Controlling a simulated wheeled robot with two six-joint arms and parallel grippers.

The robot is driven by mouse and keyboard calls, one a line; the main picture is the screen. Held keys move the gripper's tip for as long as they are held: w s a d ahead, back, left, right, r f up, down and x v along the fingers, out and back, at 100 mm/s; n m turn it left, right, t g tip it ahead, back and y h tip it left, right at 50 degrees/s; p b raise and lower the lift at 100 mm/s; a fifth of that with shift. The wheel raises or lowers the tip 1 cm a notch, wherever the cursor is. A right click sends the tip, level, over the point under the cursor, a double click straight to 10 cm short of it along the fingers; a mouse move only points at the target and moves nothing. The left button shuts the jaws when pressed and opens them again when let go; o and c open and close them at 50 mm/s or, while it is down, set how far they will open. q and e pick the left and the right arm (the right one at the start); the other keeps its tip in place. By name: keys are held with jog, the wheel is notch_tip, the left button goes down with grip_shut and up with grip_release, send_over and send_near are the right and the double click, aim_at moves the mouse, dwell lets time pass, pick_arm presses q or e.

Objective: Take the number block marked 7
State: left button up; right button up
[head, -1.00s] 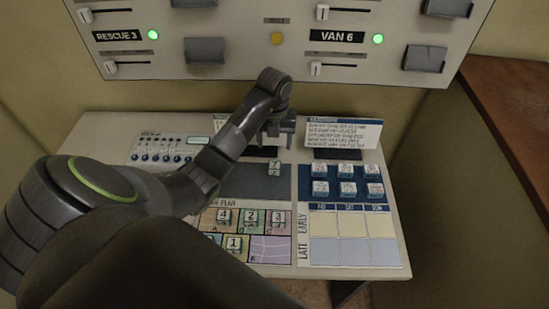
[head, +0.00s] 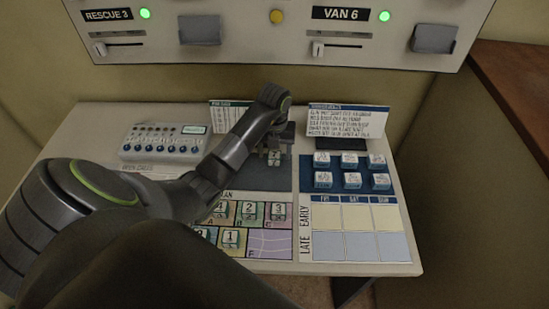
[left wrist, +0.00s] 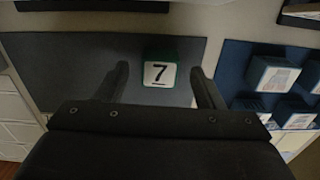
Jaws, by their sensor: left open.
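The number block marked 7 (left wrist: 160,74) is a small white cube with a green edge, lying on a dark grey mat (left wrist: 60,62). In the left wrist view it sits between the two fingertips of my left gripper (left wrist: 160,82), nearer the right finger, with gaps on both sides. The gripper is open. In the head view the block (head: 274,158) shows just below my left gripper (head: 277,143) on the mat. My right gripper is not in view.
Several white blocks (head: 349,160) stand on a blue pad to the right. Below are a plan board with numbered blocks such as 1 (head: 231,238) and a day grid (head: 356,216). A button panel (head: 164,145) is at left. An upright card (head: 348,121) stands behind.

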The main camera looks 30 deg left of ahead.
pick_arm(q)
jog(key=shift+f, duration=0.15)
jog(key=c, duration=1.1)
jog(key=shift+o, duration=0.2)
jog(key=shift+a, duration=0.15)
